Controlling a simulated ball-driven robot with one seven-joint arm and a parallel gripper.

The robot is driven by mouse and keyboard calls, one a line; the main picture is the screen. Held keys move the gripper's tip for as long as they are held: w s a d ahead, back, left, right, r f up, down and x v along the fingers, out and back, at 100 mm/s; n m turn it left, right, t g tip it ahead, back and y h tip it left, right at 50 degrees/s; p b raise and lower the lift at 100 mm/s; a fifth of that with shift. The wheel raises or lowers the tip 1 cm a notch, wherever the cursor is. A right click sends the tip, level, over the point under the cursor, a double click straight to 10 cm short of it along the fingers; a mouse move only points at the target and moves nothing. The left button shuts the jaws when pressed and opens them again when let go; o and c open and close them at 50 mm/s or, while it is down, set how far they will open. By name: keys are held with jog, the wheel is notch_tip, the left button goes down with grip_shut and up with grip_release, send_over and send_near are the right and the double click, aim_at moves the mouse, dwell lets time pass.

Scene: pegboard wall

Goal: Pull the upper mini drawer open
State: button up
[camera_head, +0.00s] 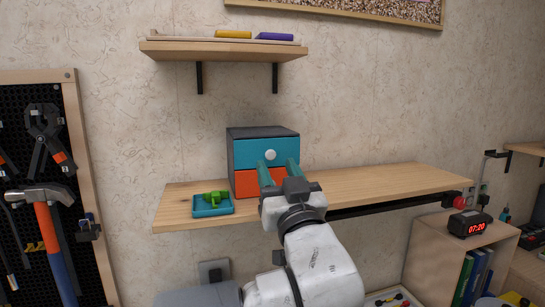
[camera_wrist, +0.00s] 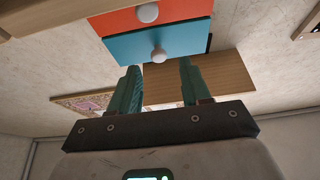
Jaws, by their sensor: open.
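The small dark grey drawer unit (camera_head: 262,132) stands on the wooden shelf. Its upper drawer (camera_head: 245,152) has a blue front with a round white knob (camera_head: 270,155). The lower drawer (camera_head: 246,184) is orange and partly hidden behind my gripper. The upper drawer looks shut. My gripper (camera_head: 278,167) is open, its two teal fingers pointing at the blue front. In the wrist view, which is upside down, the blue front (camera_wrist: 190,42) and its knob (camera_wrist: 158,56) lie just beyond the gap between the fingertips (camera_wrist: 159,68). Nothing is held, and I see no clear contact.
A blue tray (camera_head: 213,211) with a green object lies left of the unit on the wooden shelf (camera_head: 375,182). The shelf is clear to the right. An upper shelf (camera_head: 220,51) hangs above. A tool pegboard (camera_head: 88,170) is at left, a red-digit clock (camera_head: 470,223) at right.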

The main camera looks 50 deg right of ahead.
aim_at(271, 155)
jog(key=shift+p+x, duration=0.35)
jog(key=shift+x, duration=1.35)
jog(key=shift+d, duration=0.1)
jog(key=shift+c, duration=0.5)
grip_shut()
